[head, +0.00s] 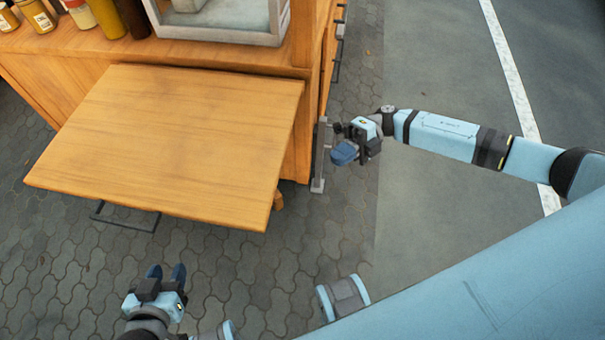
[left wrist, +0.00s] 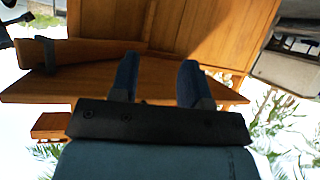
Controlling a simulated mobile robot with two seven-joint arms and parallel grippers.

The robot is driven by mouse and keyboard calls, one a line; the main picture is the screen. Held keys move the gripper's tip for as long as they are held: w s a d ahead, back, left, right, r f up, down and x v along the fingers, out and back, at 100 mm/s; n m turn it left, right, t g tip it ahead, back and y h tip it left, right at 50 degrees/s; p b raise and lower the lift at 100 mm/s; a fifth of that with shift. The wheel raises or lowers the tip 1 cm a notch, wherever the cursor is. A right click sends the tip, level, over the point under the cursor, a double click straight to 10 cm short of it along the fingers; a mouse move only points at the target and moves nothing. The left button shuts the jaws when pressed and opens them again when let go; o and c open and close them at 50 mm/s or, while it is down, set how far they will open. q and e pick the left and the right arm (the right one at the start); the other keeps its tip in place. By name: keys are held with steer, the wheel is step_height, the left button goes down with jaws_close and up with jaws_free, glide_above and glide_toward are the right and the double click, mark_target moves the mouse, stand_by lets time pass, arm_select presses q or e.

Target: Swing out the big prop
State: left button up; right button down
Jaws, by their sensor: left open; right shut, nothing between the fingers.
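A wooden flap (head: 170,140) sticks out level from the front of a wooden cart. A short wooden end (head: 278,200), perhaps part of the big prop, shows under its right corner; the rest is hidden. The left wrist view shows a wooden bar (left wrist: 100,52) with a grey band near its left end, by a wooden panel; I cannot tell for sure that this is the prop. My left gripper (head: 167,271) is open and empty below the flap's front edge; its fingers also show in the left wrist view (left wrist: 158,72). My right gripper (head: 345,153) is shut and empty, right of the flap.
A dark metal bar frame (head: 125,218) shows below the flap's front edge. A grey upright metal piece (head: 319,165) stands at the cart's right corner, close to my right gripper. Bottles and jars (head: 100,17) and a grey-framed box (head: 222,25) stand on the cart. The paving in front is clear.

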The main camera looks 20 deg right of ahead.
steer(key=m+p, duration=0.1)
steer(key=m, duration=0.5)
steer(key=m+t+p, duration=0.2)
steer(key=m, duration=0.8)
glide_toward(275, 197)
steer(key=a+f, duration=0.5)
steer(key=a, duration=0.1)
arm_select(q)
steer(key=shift+s+a+r+g, duration=0.1)
steer(key=shift+s+a+g, duration=0.1)
steer(key=shift+a+g, duration=0.1)
arm_select(e)
steer(key=shift+a+r+y, duration=0.2)
steer(key=shift+r+y, duration=0.05)
steer(key=shift+y, duration=0.05)
steer(key=a, duration=0.1)
steer(key=a+p, duration=0.1)
steer(key=a+t+p, duration=0.1)
steer(key=shift+s+r+m, duration=0.3)
arm_select(q)
steer(key=shift+s+r+y+p, duration=0.15)
steer(key=shift+r+y+p, duration=0.15)
steer(key=shift+r+p, duration=0.2)
arm_select(e)
steer(key=a, duration=0.1)
steer(key=t, duration=0.1)
steer(key=a, duration=0.1)
steer(key=shift+s+a+f+m+t, duration=0.25)
steer(key=shift+a+f+m+t, duration=0.05)
steer(key=shift+m, duration=0.1)
